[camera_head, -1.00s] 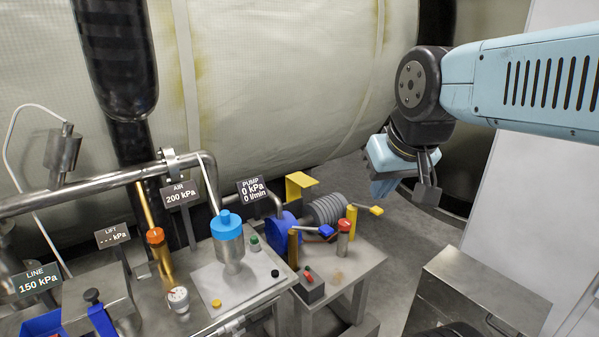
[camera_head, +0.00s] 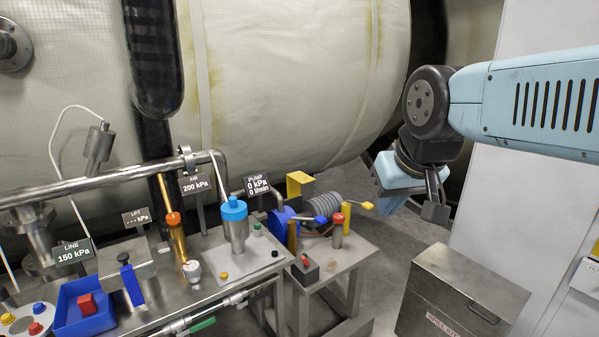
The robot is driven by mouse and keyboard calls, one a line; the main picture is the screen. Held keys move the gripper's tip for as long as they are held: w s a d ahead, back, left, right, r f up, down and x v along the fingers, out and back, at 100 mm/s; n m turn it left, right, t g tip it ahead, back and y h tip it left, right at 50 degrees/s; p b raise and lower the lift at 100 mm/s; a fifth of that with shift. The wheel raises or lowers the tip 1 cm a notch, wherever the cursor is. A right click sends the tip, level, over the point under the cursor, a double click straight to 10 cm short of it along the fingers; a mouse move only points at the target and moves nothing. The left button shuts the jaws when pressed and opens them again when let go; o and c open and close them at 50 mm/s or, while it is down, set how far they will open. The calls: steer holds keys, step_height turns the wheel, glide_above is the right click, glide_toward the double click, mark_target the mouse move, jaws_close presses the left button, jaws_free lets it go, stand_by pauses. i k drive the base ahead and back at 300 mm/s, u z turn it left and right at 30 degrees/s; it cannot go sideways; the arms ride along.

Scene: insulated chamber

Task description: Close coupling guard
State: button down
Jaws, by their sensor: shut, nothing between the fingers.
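The yellow coupling guard (camera_head: 299,184) stands up behind the pump set on the small metal table. It looks raised, with its top standing above the gap between the blue pump (camera_head: 283,224) and the grey ribbed motor (camera_head: 325,212); its lower edge is hidden. My gripper (camera_head: 435,212) hangs at the right, beyond the table's right end in the picture. It is shut and empty, apart from the guard and everything else. The dark fingers point downward.
Yellow (camera_head: 366,205) and blue (camera_head: 320,219) handles and a red-capped post (camera_head: 337,231) crowd the pump's front. A red-switch box (camera_head: 305,269) sits on the table. A metal chest (camera_head: 455,300) stands at lower right. Floor shows between table and chest.

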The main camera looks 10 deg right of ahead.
mark_target(299, 188)
steer(key=u, duration=0.2)
steer(key=i, duration=0.9)
steer(key=z, duration=0.1)
